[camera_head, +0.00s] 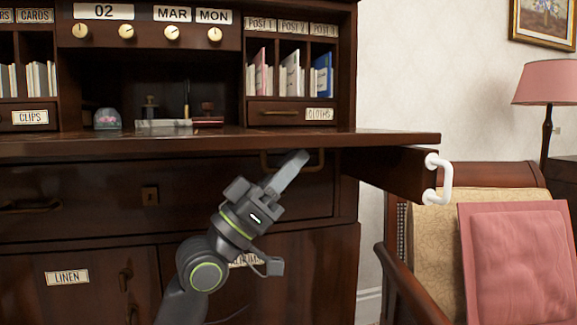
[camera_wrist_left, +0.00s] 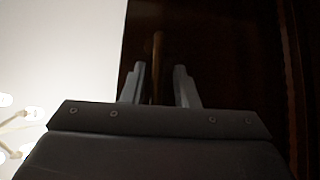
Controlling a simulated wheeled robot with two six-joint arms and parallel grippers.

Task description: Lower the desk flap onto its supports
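The dark wood desk flap (camera_head: 385,139) lies about level across the desk front in the head view. A pulled-out support (camera_head: 385,168) with a white handle (camera_head: 439,180) juts out under its right end; I cannot tell whether they touch. No other support shows. My left gripper (camera_head: 290,174) is below the flap, in front of the desk, close to a brass drawer handle (camera_head: 268,162). In the left wrist view the two fingers (camera_wrist_left: 158,85) stand apart, with a brass-coloured bar (camera_wrist_left: 157,55) seen between or beyond them; contact is unclear. My right gripper is not in view.

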